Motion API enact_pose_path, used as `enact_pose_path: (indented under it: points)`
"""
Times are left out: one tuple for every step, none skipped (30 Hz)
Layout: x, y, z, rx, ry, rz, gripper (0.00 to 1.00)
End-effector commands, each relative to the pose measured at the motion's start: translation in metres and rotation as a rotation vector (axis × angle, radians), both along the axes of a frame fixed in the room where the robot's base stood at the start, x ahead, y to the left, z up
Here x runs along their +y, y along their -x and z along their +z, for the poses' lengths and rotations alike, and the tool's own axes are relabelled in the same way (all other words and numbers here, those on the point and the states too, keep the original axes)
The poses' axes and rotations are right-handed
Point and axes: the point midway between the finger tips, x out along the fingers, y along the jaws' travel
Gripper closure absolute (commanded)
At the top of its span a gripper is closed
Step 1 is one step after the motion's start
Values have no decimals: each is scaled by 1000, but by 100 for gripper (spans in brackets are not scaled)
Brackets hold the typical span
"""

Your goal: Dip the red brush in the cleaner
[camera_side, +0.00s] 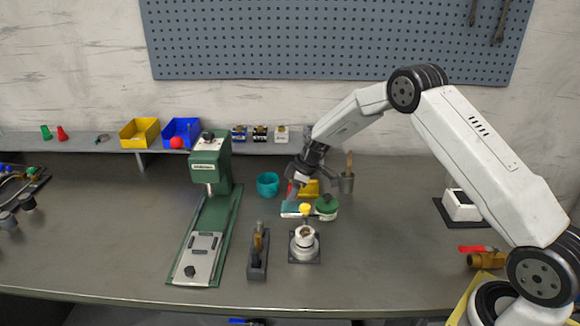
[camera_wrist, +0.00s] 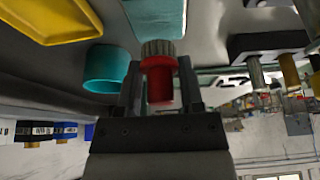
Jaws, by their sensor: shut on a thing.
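My gripper (camera_side: 296,182) is shut on the red brush (camera_side: 291,189), low over the bench in the middle. In the wrist view the red brush (camera_wrist: 160,80) sits between the two fingers of my gripper (camera_wrist: 159,72), its grey ribbed end pointing away from the palm. An open teal cup (camera_side: 267,184) stands just left of my gripper in the side view, and it also shows left of the brush in the wrist view (camera_wrist: 104,69). The brush looks apart from the cup. No label marks the cleaner, and I cannot see what the cup contains.
A teal pad (camera_side: 289,209), a yellow tray (camera_side: 309,189) and a green round pot (camera_side: 326,206) crowd beneath and right of my gripper. A grey cup with tools (camera_side: 346,183) stands behind right. A green press (camera_side: 208,200) stands left. A white-topped fixture (camera_side: 304,244) stands in front.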

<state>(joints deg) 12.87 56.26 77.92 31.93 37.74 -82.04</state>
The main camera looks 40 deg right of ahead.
Motion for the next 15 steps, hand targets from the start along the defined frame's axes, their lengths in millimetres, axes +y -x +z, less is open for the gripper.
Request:
enact_pose_path:
  points:
    - [0,0,-4,0,0,0,99]
    - [0,0,-6,0,0,0,99]
    - [0,0,-9,0,0,0,99]
    - [0,0,-11,0,0,0,99]
    - [0,0,-12,1,-1,0,99]
    - [0,0,-14,1,-1,0,99]
    - [0,0,-15,0,0,0,99]
    - [0,0,-16,0,0,0,99]
    - [0,0,-17,0,0,0,99]
    - [0,0,-18,-1,-1,0,99]
    - [0,0,-18,-1,-1,0,99]
    - [0,0,-19,-1,-1,0,99]
    - [0,0,-19,-1,-1,0,99]
    - [0,0,-19,-1,-1,0,99]
    - [0,0,-19,-1,-1,0,99]
